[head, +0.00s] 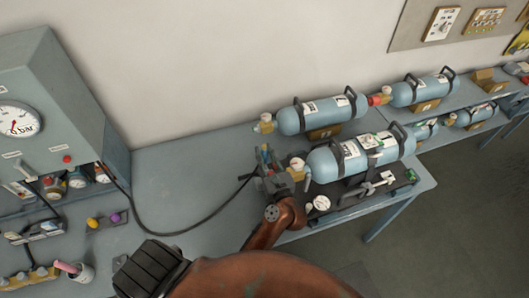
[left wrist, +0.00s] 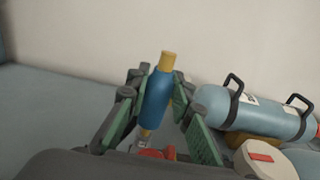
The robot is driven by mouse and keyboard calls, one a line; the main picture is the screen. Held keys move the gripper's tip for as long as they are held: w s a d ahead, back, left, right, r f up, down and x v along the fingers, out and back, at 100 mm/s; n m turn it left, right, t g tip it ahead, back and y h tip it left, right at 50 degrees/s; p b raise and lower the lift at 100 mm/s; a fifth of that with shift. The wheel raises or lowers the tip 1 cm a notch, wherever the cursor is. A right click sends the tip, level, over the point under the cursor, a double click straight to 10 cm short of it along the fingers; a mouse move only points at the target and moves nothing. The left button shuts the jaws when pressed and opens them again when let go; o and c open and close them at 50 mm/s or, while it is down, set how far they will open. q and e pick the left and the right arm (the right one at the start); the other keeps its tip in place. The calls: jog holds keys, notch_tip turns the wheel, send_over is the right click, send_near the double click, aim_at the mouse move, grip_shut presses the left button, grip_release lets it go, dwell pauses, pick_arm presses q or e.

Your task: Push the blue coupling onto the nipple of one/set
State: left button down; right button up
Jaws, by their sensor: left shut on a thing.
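My left gripper (head: 268,166) is shut on the blue coupling (left wrist: 157,100), which has brass-coloured ends and stands between the green finger pads in the left wrist view. In the head view the coupling is small and partly covered by the fingers. The right gripper is not in view.
A black hose (head: 170,233) runs from the gauge panel (head: 40,100) across the bench to the gripper. A white round gauge (head: 321,203) sits in front.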

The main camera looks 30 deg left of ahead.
pick_arm(q)
jog(key=shift+f, duration=0.3)
jog(key=shift+r, duration=0.3)
dwell(0.9)
jog(key=shift+d, duration=0.1)
dwell(0.6)
